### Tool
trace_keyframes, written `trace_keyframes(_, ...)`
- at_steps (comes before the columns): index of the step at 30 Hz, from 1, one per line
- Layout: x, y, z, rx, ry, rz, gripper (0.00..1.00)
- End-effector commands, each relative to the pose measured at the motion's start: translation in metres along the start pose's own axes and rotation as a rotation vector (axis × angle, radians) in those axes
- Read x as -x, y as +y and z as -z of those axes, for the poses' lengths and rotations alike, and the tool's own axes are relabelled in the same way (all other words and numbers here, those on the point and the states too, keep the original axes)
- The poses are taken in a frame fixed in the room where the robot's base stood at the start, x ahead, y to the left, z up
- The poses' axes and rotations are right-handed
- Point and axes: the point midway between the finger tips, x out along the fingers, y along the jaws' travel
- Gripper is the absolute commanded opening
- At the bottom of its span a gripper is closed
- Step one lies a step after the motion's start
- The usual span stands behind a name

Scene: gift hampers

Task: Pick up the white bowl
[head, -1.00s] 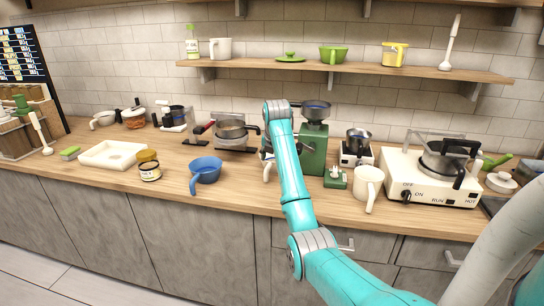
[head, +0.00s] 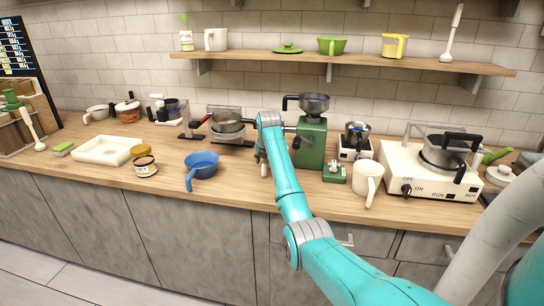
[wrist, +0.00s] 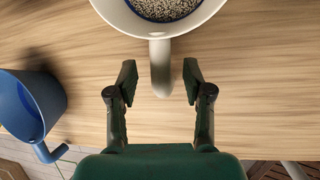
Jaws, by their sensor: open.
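The white bowl (wrist: 213,14) shows at the top of the wrist view, cut off by the frame edge, with dark speckled contents inside. Its handle (wrist: 160,65) points toward my gripper. My gripper (wrist: 160,82) is open, with one finger on each side of the handle and a visible gap on both sides. I cannot tell the height of the fingers against the handle. In the head view my teal arm hides most of the bowl's spot on the counter.
A blue bowl with a handle (head: 203,168) stands to the left, also in the wrist view (wrist: 22,108). A green grinder (head: 311,145) and a white mug (head: 366,178) stand to the right. A pan (head: 227,124) stands behind. The wooden counter (head: 238,185) is clear in front.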

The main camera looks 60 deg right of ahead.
Motion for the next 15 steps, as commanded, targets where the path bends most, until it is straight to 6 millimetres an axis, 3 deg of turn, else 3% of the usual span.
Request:
trace_keyframes(4,-0.015,-0.001,0.000,-0.001,0.001,0.001,0.51)
trace_keyframes(12,-0.018,-0.001,-0.001,-0.001,-0.001,0.000,0.51)
trace_keyframes(13,-0.018,-0.001,-0.001,-0.001,-0.001,0.000,0.48)
trace_keyframes(15,-0.018,-0.001,-0.001,-0.001,-0.001,0.000,0.31)
